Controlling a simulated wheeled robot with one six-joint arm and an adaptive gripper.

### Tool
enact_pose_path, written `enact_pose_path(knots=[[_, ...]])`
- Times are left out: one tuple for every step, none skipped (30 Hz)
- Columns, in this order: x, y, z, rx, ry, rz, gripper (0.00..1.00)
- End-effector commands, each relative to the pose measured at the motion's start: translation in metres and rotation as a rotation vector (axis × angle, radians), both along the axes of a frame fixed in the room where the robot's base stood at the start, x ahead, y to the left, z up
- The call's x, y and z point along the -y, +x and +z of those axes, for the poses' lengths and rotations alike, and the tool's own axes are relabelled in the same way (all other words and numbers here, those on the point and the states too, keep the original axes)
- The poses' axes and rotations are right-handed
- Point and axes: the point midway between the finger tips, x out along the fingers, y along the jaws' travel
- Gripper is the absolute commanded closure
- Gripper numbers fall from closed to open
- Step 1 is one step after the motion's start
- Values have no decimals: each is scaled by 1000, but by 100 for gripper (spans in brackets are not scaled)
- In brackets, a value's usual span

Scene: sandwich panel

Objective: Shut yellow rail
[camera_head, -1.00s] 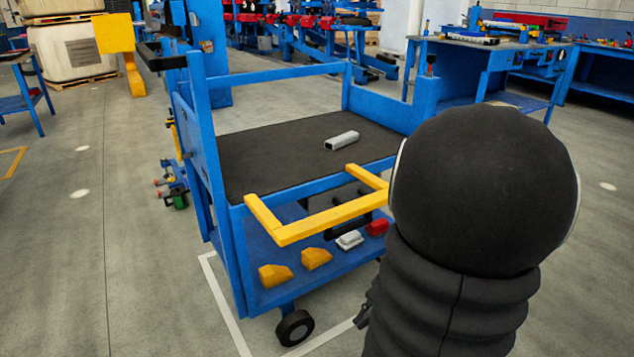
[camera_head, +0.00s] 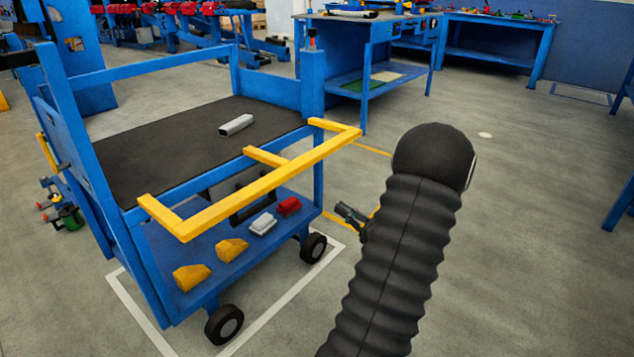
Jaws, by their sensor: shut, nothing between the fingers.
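The yellow rail (camera_head: 268,186) runs along the front of the blue cart (camera_head: 142,222). Its bars stick out from the cart's front edge toward me, so the long bar stands apart from the cart frame. My gripper (camera_head: 345,212) is to the right of the cart, partly hidden behind my dark ribbed arm. It looks small and shut, with nothing in it. It is apart from the rail, lower than it in the picture and right of the cart's lower shelf.
A grey block (camera_head: 236,125) lies on the cart's black top (camera_head: 170,150). The lower shelf holds yellow pieces (camera_head: 192,277), a white piece (camera_head: 263,224) and a red piece (camera_head: 288,206). A blue workbench (camera_head: 365,50) stands behind. Open floor (camera_head: 530,230) lies to the right.

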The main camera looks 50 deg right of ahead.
Motion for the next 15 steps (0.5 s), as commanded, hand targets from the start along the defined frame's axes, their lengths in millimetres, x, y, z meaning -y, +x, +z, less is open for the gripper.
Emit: enact_pose_path(knots=[[-1,2,2,5,7,8,100],[-1,4,2,4,10,8,100],[-2,7,2,3,12,10,100],[-2,10,3,2,11,11,100],[-2,13,4,2,11,12,100],[-2,19,5,3,11,13,100],[-2,24,6,2,10,12,100],[-3,29,7,2,9,13,100],[-2,36,8,1,8,13,100],[-3,42,9,1,8,14,100],[-3,47,11,1,9,14,100],[-3,54,12,1,9,14,100],[-3,60,13,1,9,14,100],[-3,66,15,1,9,13,100],[-3,73,16,0,9,14,100]])
